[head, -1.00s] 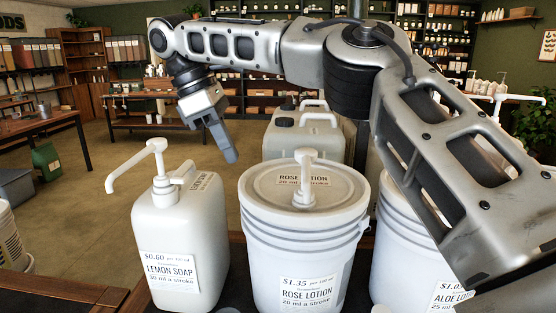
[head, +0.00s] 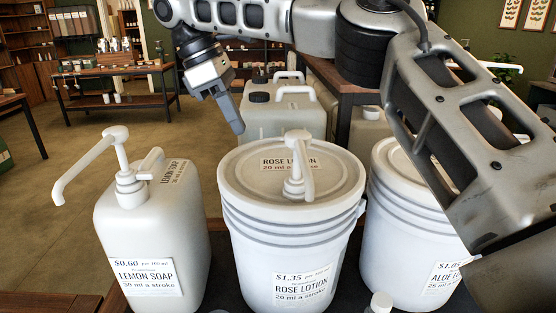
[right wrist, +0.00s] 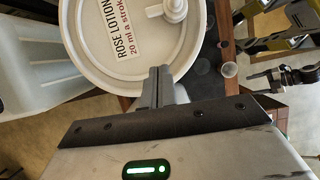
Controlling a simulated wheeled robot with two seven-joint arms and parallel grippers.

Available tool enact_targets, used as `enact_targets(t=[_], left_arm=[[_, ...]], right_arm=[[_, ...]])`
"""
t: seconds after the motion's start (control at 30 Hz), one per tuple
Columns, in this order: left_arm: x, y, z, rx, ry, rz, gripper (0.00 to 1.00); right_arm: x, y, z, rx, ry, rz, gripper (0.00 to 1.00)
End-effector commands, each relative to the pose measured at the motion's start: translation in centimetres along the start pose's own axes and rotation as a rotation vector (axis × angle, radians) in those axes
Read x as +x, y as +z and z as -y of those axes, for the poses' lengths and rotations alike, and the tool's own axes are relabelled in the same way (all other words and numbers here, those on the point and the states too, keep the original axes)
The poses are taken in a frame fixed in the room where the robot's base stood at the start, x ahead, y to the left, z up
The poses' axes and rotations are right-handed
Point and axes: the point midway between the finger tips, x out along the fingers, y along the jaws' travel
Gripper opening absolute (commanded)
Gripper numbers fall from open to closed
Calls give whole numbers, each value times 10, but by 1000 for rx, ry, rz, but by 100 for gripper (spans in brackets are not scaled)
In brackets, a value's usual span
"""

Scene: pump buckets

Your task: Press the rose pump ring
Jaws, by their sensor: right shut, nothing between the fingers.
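The rose lotion bucket (head: 288,240) stands upright in the middle of the head view, its label reading ROSE LOTION. Its white pump (head: 297,165) stands on the lid, with the spout toward me. In the right wrist view the lid (right wrist: 125,75) fills the upper middle and the pump (right wrist: 172,10) is cut by the top edge. My right gripper (head: 238,128) is shut and empty, fingers pointing down. It appears behind and left of the pump, apart from it. Its fingertips (right wrist: 160,72) overlap the lid's lower edge in the wrist view. My left gripper cannot be made out.
A lemon soap jug (head: 150,235) with a long spout stands left of the bucket. An aloe lotion bucket (head: 395,230) stands right, partly behind my right arm. Pale jugs (head: 285,112) stand behind. A small white cap (head: 380,302) is in front.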

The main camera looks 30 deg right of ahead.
Motion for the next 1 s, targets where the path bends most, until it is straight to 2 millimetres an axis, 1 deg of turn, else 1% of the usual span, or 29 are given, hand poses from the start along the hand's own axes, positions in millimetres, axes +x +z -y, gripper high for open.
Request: enact_targets(t=[0.4, 0.47, 0.5, 0.53, 0.7, 0.83, 1.0], left_arm=[[2, -4, 1, 1, -1, -9, 73], [2, -4, 1, 1, -1, -9, 73], [1, -5, 1, 1, -1, -10, 73], [2, -4, 1, 1, -2, -10, 73], [1, -5, 1, 1, -2, -12, 73], [1, -5, 1, 1, -2, -12, 73], [1, -5, 2, 1, -3, -12, 73]], right_arm=[[86, 0, 0, -1, -4, -1, 0], [96, 2, 0, 1, -2, -2, 0], [95, 11, -1, 5, 1, -4, 0], [96, 16, -1, 4, 3, -4, 0], [103, 32, 0, 3, 2, -3, 0], [105, 37, 0, 2, 2, -2, 0], [105, 38, 0, 1, 2, -2, 0]])
